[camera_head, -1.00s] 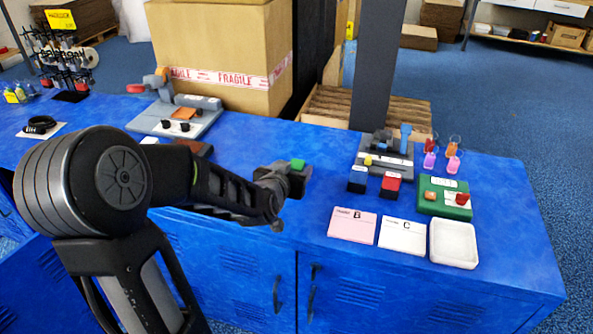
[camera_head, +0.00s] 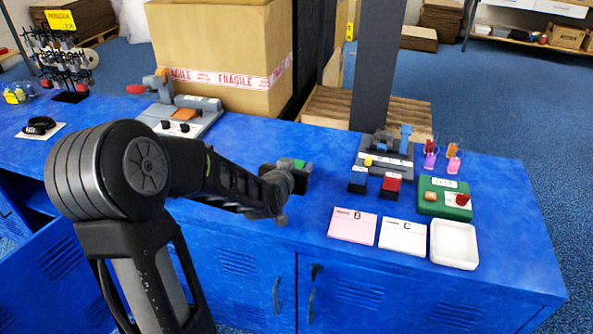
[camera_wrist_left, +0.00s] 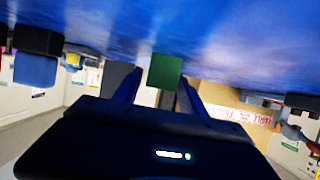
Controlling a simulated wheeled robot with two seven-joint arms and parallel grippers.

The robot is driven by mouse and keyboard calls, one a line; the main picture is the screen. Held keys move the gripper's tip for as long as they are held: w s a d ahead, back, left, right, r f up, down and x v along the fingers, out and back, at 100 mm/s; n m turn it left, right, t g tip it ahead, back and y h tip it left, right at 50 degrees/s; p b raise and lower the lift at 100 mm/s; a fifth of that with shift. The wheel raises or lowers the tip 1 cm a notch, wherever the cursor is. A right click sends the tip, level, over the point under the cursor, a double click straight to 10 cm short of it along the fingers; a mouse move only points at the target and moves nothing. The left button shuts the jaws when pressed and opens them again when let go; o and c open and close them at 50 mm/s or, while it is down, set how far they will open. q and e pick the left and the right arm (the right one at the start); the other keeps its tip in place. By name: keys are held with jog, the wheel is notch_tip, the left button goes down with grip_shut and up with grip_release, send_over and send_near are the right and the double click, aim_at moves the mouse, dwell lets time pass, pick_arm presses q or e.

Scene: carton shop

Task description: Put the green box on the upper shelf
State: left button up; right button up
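The small green box (camera_head: 299,163) is on the blue counter near its front edge, partly hidden by my left gripper (camera_head: 297,176). In the left wrist view the green box (camera_wrist_left: 165,71) shows at the fingertips of my left gripper (camera_wrist_left: 158,90). The fingers are spread, with a gap visible between the box and the left-hand finger. An open cabinet compartment (camera_head: 12,225) shows under the counter at far left, its inside mostly cut off. My right gripper is not in view.
The blue counter (camera_head: 250,130) holds a grey device (camera_head: 180,118) at left. At right are cards B (camera_head: 352,225) and C (camera_head: 402,237), a white tray (camera_head: 454,244), a green block (camera_head: 444,197) and small cups. An open cabinet door (camera_head: 62,275) hangs at lower left.

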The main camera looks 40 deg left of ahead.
aim_at(296, 165)
pick_arm(q)
grip_shut()
dwell(0.3)
jog(key=shift+r, duration=0.15)
notch_tip(296, 165, up, 10)
jog(key=p, duration=0.3)
dwell(0.6)
